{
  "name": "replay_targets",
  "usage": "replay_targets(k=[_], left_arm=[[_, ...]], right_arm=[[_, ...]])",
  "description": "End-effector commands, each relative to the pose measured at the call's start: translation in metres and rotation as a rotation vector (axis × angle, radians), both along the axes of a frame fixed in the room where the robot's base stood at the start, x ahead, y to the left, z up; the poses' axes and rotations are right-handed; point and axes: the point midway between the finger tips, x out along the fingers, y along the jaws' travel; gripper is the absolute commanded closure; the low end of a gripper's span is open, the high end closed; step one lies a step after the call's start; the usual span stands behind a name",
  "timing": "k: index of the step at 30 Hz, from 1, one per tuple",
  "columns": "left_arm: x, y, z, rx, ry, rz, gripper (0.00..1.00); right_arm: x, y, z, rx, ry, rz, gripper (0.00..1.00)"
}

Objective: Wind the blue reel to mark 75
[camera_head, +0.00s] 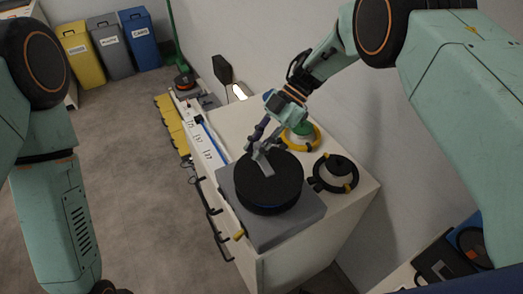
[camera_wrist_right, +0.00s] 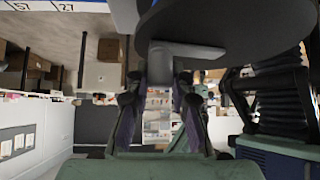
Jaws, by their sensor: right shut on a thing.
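The blue reel (camera_head: 268,188) is a wide black drum with a thin blue line at its side, lying flat on a grey base plate (camera_head: 290,231) on the white counter. My right gripper (camera_head: 262,152) is at the reel's far edge, shut on its grey handle (camera_wrist_right: 186,50). In the right wrist view the fingers stand either side of that handle, under the dark disc (camera_wrist_right: 235,28). White number labels (camera_head: 199,139) line the counter's left edge; 57 and 27 read in the wrist view (camera_wrist_right: 66,7). A blue strip (camera_head: 213,137) runs beside them.
Another reel (camera_head: 184,81) is at the far end. Black handles (camera_head: 211,211) stick out from the counter's left side. Open floor (camera_head: 125,150) lies left; bins (camera_head: 110,46) stand behind.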

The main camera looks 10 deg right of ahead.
Motion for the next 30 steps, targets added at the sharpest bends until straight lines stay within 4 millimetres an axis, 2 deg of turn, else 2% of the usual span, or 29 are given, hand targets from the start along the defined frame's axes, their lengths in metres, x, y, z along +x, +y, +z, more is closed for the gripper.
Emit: replay_targets(k=[6, 20, 21, 29, 30], left_arm=[[0.0000, 0.0000, -0.0085, 0.000, 0.000, 0.000, 0.60], [0.0001, 0.0000, -0.0088, 0.000, 0.000, 0.000, 0.60], [0.0001, -0.0001, -0.0089, 0.000, 0.000, 0.000, 0.60], [0.0001, -0.0001, -0.0088, 0.000, 0.000, 0.000, 0.60], [0.0001, -0.0001, -0.0088, 0.000, 0.000, 0.000, 0.60]], right_arm=[[-0.0013, 0.0039, -0.0011, 0.001, 0.000, 0.049, 1.00], [-0.0023, 0.0046, -0.0001, 0.002, 0.003, 0.059, 1.00], [-0.0023, 0.0046, -0.0001, 0.002, 0.003, 0.059, 0.77], [-0.0021, 0.0040, 0.0000, 0.002, 0.002, 0.059, 0.55], [-0.0020, 0.0039, 0.0000, 0.002, 0.001, 0.059, 0.54]])
